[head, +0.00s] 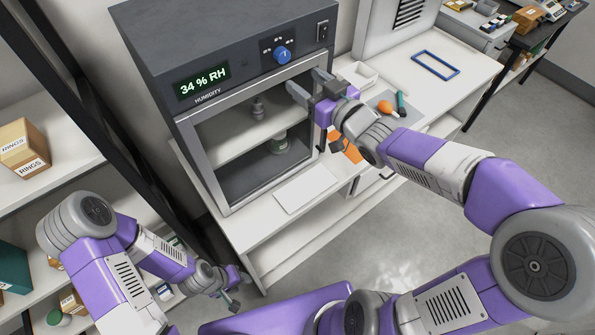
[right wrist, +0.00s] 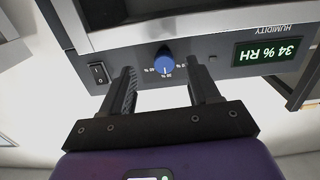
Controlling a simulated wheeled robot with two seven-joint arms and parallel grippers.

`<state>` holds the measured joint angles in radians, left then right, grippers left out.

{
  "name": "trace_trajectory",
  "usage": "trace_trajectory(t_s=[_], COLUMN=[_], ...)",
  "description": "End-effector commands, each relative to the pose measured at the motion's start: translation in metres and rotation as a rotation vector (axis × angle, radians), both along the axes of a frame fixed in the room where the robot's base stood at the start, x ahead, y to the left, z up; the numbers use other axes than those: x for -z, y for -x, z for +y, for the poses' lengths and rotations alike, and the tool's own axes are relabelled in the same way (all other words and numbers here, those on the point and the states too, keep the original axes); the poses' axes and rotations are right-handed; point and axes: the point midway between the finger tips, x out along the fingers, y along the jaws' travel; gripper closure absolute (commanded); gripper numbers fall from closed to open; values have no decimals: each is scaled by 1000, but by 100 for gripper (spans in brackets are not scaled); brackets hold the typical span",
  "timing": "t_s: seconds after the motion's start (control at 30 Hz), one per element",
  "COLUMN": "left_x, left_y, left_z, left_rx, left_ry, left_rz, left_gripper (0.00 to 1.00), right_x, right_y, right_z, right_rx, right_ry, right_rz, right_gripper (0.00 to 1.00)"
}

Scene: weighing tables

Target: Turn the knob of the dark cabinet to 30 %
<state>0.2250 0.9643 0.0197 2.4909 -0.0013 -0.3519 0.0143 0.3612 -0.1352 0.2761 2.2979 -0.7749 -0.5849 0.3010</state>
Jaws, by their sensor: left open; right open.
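The dark cabinet (head: 228,40) stands on a white bench, with a glass front and a display (head: 203,82) reading 34 % RH. Its blue knob (head: 283,55) sits on the top front panel. In the right wrist view, upside down, the knob (right wrist: 164,62) appears between and beyond my right gripper's fingertips, not touched. The small marks around it are hard to read. My right gripper (head: 309,86) is open and empty, in front of the cabinet and below the knob in the head view. My left gripper (head: 233,288) is open, low at the left, away from the cabinet.
A black rocker switch (head: 322,31) is right of the knob. Jars (head: 278,143) stand inside the cabinet. A white tray (head: 357,76), a blue frame (head: 435,64) and an orange-handled tool lie on the bench to the right. Shelves with boxes (head: 22,147) stand at left.

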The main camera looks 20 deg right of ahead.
Motion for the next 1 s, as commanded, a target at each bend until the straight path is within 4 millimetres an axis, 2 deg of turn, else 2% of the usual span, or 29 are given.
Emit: trace_trajectory(t_s=[0.5,1.0], left_x=[6,12], left_y=[0,0], left_z=[0,0], left_rx=[0,0], left_ry=[0,0], left_rz=[0,0], left_gripper=[57,57], right_x=[102,201], right_y=[-18,-14], right_z=[2,12], right_rx=[31,62], right_ry=[-106,-181], right_rz=[235,472], right_gripper=[39,39])
